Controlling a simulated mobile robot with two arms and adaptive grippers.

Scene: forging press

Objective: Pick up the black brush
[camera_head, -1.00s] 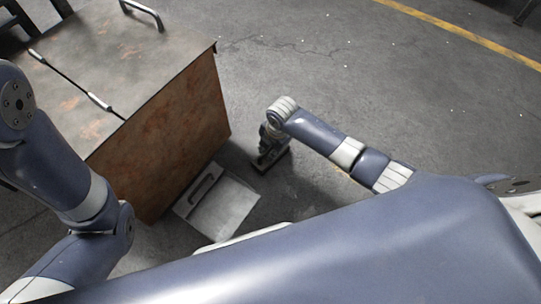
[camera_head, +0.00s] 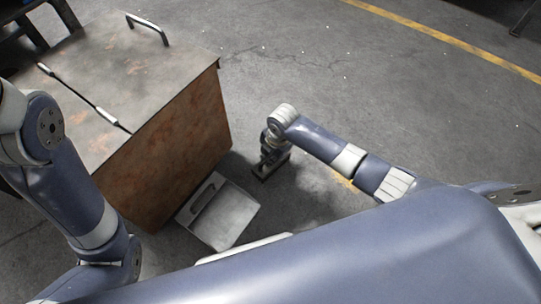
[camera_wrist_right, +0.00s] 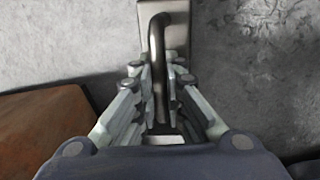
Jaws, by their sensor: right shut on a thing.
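The black brush (camera_head: 271,170) is a dark flat block under my right gripper (camera_head: 272,150), right of the big box. In the right wrist view its curved dark handle (camera_wrist_right: 157,42) runs down from the block (camera_wrist_right: 177,14) and between the fingers of my right gripper (camera_wrist_right: 159,85). That gripper is shut on the handle. The brush is at or close to the floor; I cannot tell whether it touches. My left arm shows at the left of the head view, but its gripper is out of view.
A large rusty metal box (camera_head: 178,145) with a handle on its lid stands at the left. A pale grey dustpan (camera_head: 230,216) lies on the floor against it, close to the brush. The concrete floor (camera_head: 370,95) beyond and right is clear, with a yellow line (camera_head: 450,40).

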